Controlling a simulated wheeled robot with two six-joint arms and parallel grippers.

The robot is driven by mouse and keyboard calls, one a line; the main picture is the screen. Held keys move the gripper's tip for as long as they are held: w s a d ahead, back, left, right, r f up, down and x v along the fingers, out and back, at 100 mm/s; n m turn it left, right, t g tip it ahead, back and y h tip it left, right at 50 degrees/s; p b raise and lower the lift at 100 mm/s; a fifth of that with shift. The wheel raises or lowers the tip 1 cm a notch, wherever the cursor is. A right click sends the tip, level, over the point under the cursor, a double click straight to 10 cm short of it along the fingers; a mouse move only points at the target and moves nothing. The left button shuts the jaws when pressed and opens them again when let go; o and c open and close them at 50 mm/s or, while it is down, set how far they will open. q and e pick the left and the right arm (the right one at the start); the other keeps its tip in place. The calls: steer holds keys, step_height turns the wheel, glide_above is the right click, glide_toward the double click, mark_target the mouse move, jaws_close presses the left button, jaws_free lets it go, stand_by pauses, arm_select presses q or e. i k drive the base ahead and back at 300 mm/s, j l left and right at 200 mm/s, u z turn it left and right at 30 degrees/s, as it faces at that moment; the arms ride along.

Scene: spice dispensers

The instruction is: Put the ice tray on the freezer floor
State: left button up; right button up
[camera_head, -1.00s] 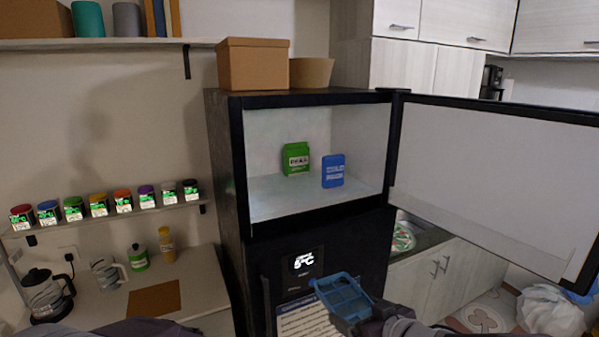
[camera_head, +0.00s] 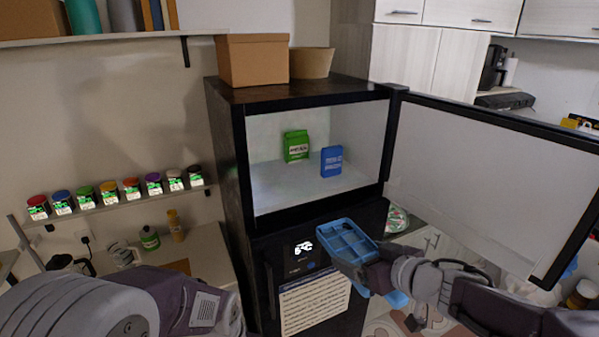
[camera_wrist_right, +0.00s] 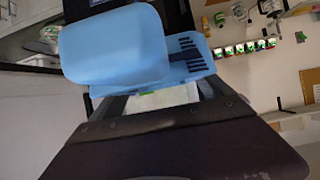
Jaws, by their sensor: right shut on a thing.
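The blue ice tray (camera_head: 345,241) has several compartments and is tilted, its open side towards the head camera. My right gripper (camera_head: 374,272) is shut on its near right end and holds it in front of the black fridge, below the freezer opening. Large blue surfaces fill the upper middle of the right wrist view; I cannot tell tray from finger there. The freezer is open, and its pale floor (camera_head: 285,197) is bare at the front and left. A green carton (camera_head: 296,147) and a blue box (camera_head: 331,161) stand inside. My left gripper is out of view.
The open freezer door (camera_head: 485,180) extends to the right of the opening. The dark front sill (camera_head: 320,213) edges the freezer floor. A cardboard box (camera_head: 252,61) stands on the fridge top. A spice shelf (camera_head: 120,207) is on the left wall.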

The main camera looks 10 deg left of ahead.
mark_target(275, 187)
steer(key=i+j, duration=1.25)
